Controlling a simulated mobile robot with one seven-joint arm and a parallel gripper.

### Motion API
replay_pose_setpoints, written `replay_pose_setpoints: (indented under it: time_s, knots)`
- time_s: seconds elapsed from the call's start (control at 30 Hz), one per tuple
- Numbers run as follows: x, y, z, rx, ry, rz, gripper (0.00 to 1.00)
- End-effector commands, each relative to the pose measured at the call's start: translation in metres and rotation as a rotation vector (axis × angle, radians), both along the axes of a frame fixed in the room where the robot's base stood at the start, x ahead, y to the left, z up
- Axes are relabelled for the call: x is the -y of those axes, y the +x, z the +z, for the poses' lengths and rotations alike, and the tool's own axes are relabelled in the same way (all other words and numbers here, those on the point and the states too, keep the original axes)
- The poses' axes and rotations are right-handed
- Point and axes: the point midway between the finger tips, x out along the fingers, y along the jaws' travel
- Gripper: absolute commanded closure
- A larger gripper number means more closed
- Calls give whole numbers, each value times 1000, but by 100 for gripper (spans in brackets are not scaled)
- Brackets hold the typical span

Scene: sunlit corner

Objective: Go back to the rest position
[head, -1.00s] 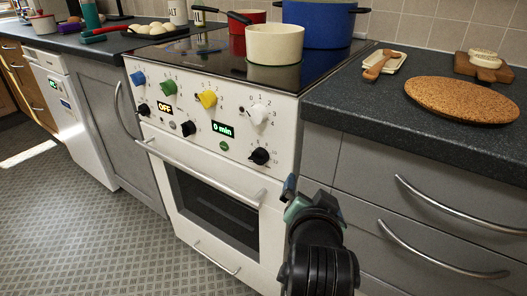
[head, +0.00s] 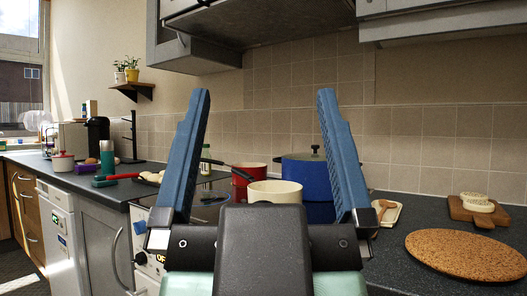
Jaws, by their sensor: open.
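My gripper (head: 263,100) is large in the middle of the head view, with its two blue fingers pointing up and spread wide apart. Nothing is between the fingertips but the view of the wall behind. The gripper stands in front of the stove and hides most of its front. Behind and between the fingers are a cream pan (head: 273,191), a red pot (head: 247,173) and a blue pot (head: 308,174) on the stove top. My gripper appears apart from all of them.
A round cork mat (head: 466,255) lies on the right counter, near a wooden board (head: 478,209) and a spoon rest (head: 388,214). Wall cabinets (head: 200,55) and a hood hang above. A teal bottle (head: 107,158) and a coffee machine (head: 97,137) stand at left.

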Motion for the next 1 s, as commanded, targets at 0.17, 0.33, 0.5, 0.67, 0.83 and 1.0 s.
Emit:
replay_pose_setpoints:
  time_s: [0.17, 0.33, 0.5, 0.67, 0.83, 1.0]
  knots:
    - [0, 1, 30, -2, 1, 1, 0]
    - [0, 1, 78, -2, 1, 1, 0]
    - [0, 1, 133, -2, 1, 1, 0]
    - [0, 1, 183, -3, 1, 1, 0]
    - [0, 1, 235, -3, 1, 2, 0]
    - [0, 1, 288, -3, 1, 2, 0]
